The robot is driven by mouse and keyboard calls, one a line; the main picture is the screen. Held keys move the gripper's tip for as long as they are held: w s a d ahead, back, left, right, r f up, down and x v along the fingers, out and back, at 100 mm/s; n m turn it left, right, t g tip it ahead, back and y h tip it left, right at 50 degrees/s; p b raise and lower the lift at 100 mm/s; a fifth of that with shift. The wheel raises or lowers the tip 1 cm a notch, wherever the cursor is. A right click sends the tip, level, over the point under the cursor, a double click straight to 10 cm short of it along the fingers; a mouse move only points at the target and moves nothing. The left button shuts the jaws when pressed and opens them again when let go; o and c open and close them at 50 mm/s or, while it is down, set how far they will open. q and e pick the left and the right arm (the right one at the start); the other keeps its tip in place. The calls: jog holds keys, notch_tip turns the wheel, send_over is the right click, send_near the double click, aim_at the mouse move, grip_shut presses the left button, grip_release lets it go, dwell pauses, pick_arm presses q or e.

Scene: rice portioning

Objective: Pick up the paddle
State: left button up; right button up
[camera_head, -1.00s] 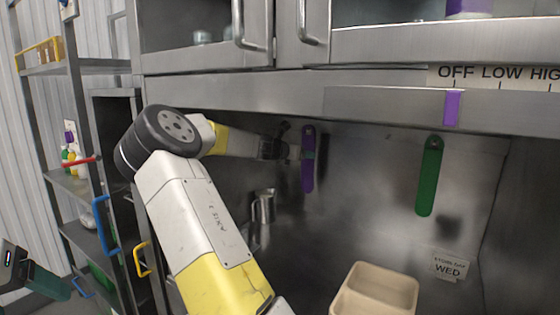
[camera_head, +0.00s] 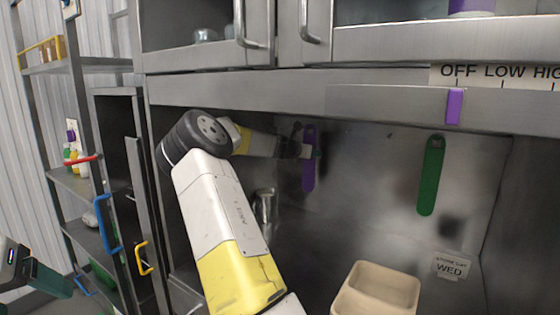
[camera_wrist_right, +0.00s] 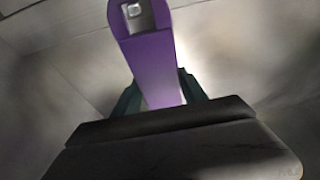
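The purple paddle (camera_head: 309,172) hangs upright against the steel back wall. My right gripper (camera_head: 312,152) reaches it from the left at its upper part, with a fingertip showing just past its right edge. In the right wrist view the paddle (camera_wrist_right: 152,62) runs down between the two dark green fingers (camera_wrist_right: 160,95), its holed end towards the top. The fingers look close to both edges, but I cannot tell whether they press on it.
A green paddle (camera_head: 431,175) hangs to the right. A beige divided container (camera_head: 376,290) stands below, near a WED label (camera_head: 452,267). A metal vessel (camera_head: 264,205) stands behind my right arm. Steel cabinets overhang the alcove. A shelf rack (camera_head: 75,185) is at the left.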

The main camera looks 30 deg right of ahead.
jog(key=c, duration=0.5)
jog(key=shift+c, duration=0.2)
jog(key=shift+r, duration=0.2)
jog(key=shift+r, duration=0.45)
jog(key=shift+r, duration=0.1)
